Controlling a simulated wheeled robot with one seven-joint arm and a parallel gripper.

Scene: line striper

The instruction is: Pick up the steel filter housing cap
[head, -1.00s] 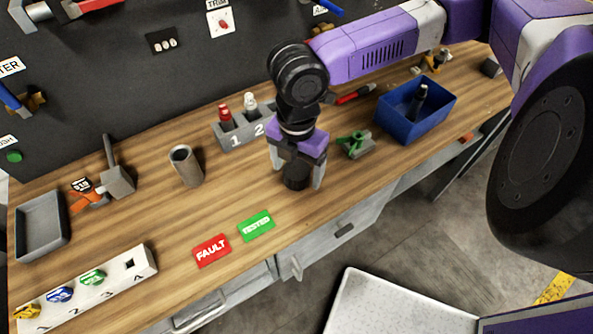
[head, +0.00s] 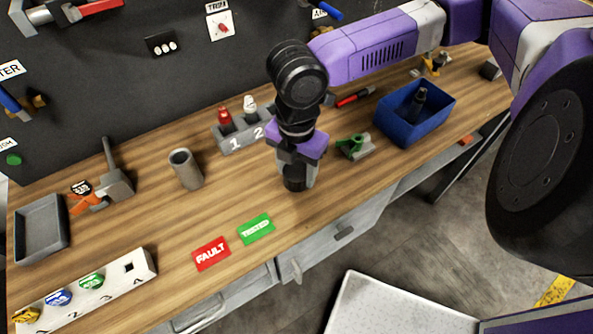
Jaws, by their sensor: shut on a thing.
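My gripper (head: 297,182) points down at the middle of the bench, with its fingers shut on a dark, round piece (head: 294,184). This piece appears to be the steel filter housing cap, though it looks nearly black here. Its lower part shows between and below the fingers; its top is hidden by the gripper. It is at or very close to the bench top, and I cannot tell whether it touches. A grey-brown open-topped cylinder (head: 186,169) stands upright to the left, apart from my gripper.
Behind my gripper is a numbered grey holder (head: 238,139) with red and white-topped items. To the right are a green-and-grey part (head: 354,147) and a blue bin (head: 415,118). Red FAULT (head: 211,254) and green TESTED (head: 256,229) plates lie front left. Bare wood lies between.

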